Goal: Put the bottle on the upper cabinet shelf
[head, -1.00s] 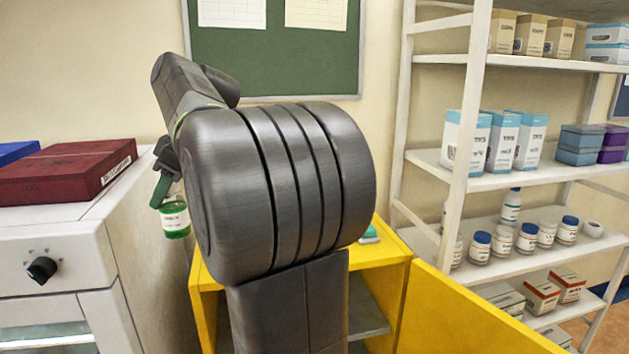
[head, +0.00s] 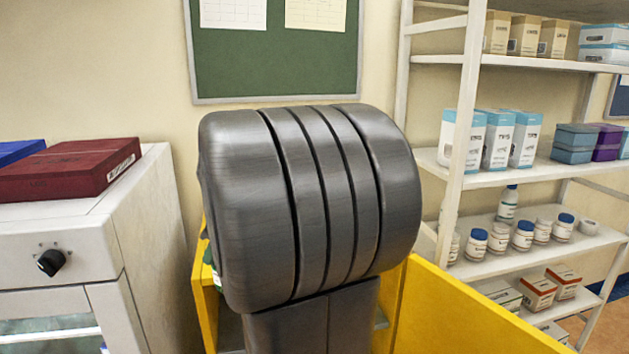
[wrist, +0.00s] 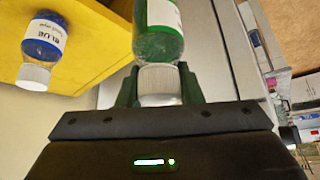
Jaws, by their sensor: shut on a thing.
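My gripper (wrist: 159,82) is shut on the white cap of a green bottle (wrist: 158,40) with a white label, in the wrist view. The bottle extends beyond the fingers, and its far end is cut off by the frame's top edge. In the head view my arm hides the gripper and nearly all of the bottle; only a small green and white patch shows at the arm's left edge. The yellow cabinet (head: 398,310) stands behind and below my arm. Its shelves are mostly hidden by the arm.
A blue bottle (wrist: 42,45) with a white cap shows against a yellow surface (wrist: 90,40) in the wrist view. A yellow panel (head: 470,315) extends at right. A white unit with a dark red box (head: 70,170) stands left. A stocked white rack (head: 500,180) stands right.

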